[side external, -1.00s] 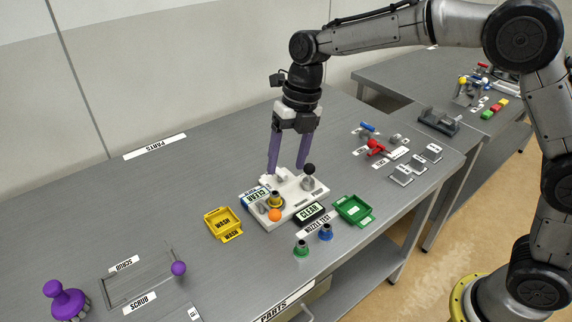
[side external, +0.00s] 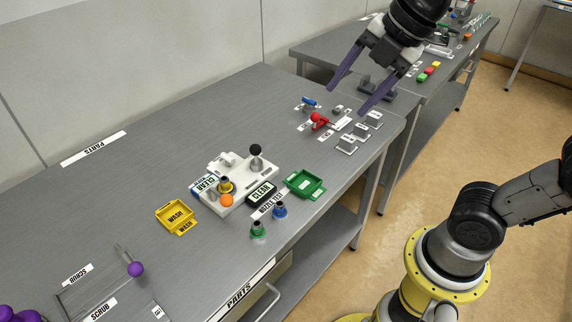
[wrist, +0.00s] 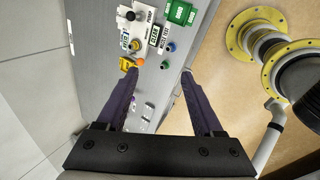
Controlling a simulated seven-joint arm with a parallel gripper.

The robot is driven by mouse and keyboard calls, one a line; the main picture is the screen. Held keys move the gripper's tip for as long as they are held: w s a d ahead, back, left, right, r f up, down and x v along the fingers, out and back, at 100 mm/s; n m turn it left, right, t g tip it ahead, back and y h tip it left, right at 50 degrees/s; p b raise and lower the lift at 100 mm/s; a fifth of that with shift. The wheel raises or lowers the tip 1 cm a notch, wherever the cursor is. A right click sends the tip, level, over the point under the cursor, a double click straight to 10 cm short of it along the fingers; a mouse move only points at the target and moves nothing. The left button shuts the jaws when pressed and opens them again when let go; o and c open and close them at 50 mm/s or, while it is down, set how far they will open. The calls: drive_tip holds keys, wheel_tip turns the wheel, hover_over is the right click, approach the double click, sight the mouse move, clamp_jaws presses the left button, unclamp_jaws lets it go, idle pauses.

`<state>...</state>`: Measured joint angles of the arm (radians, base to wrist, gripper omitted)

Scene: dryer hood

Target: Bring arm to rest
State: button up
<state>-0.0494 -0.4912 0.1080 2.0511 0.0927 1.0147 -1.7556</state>
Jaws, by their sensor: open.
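My gripper (side external: 360,97) is open and empty, with its two purple fingers spread apart. In the side external view it hangs high at the upper right, in front of the second table. In the wrist view the open fingers (wrist: 155,85) point out over the table, with nothing between their tips held. The white test fixture (side external: 248,190) stands on the table with a black knob, an orange ball and a yellow nozzle. It also shows in the wrist view (wrist: 146,22), beyond the fingers.
The grey table (side external: 130,180) also bears a yellow wash tray (side external: 175,215), a green tray (side external: 304,184), green and blue nozzles (side external: 280,210), a red clamp (side external: 320,121) and a purple-knobbed scrub frame (side external: 136,269). A second table (side external: 330,52) stands behind. Open floor lies at right.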

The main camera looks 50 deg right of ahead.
drive_tip(key=s+d+f+m, duration=0.1)
drive_tip(key=s+f+m, duration=0.3)
drive_tip(key=m, duration=0.6)
drive_tip(key=s+d+f+m+h, duration=0.1)
drive_tip(key=s+m, duration=0.4)
drive_tip(key=m, duration=0.5)
wheel_tip(320, 180, down, 3)
drive_tip(key=shift+s+d+r, duration=0.15)
drive_tip(key=shift+s+d, duration=0.1)
drive_tip(key=shift+d, duration=0.25)
